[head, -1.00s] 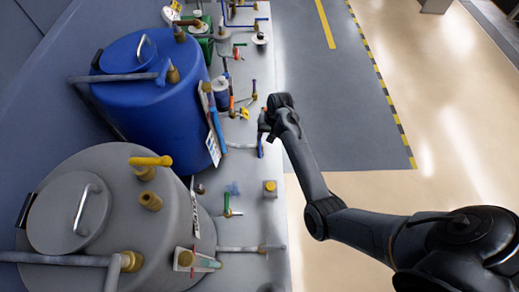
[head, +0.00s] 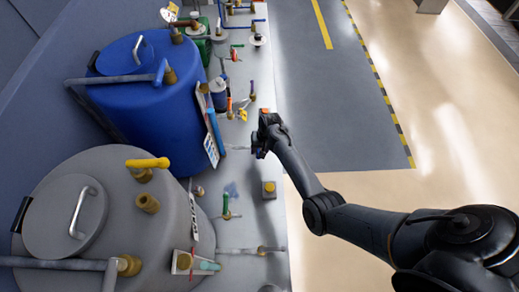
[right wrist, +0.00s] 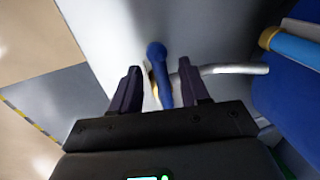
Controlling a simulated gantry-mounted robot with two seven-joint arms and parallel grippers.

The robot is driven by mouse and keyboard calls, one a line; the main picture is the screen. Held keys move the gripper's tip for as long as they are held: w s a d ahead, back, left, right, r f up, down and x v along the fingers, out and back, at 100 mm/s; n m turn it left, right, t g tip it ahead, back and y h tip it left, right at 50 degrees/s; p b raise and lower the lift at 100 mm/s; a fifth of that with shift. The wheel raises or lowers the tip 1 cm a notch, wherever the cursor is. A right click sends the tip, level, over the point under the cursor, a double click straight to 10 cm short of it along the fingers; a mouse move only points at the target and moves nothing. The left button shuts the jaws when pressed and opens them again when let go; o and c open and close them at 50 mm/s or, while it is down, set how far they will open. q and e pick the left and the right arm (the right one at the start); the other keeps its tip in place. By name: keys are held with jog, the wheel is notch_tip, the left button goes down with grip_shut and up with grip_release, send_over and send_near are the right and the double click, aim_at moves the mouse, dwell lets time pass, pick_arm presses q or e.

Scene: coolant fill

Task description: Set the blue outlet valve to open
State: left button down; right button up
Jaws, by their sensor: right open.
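The blue outlet valve handle (right wrist: 160,72) shows in the right wrist view as a blue lever on a pale outlet pipe (right wrist: 235,69). My right gripper (right wrist: 158,76) is open, with one dark finger on each side of the lever. I cannot tell whether either finger touches it. In the head view my right gripper (head: 257,142) is at the end of the blue tank's outlet pipe (head: 237,148) and largely hides the valve. The blue tank (head: 150,125) stands to its left. My left gripper is not in view.
A grey tank (head: 120,200) stands nearer, with a yellow-handled valve (head: 148,163) on top. A green-handled valve (head: 226,205) and a yellow button box (head: 269,188) are on the grey bench. Several small valves are farther back. The floor at right is clear.

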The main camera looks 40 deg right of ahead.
grip_shut()
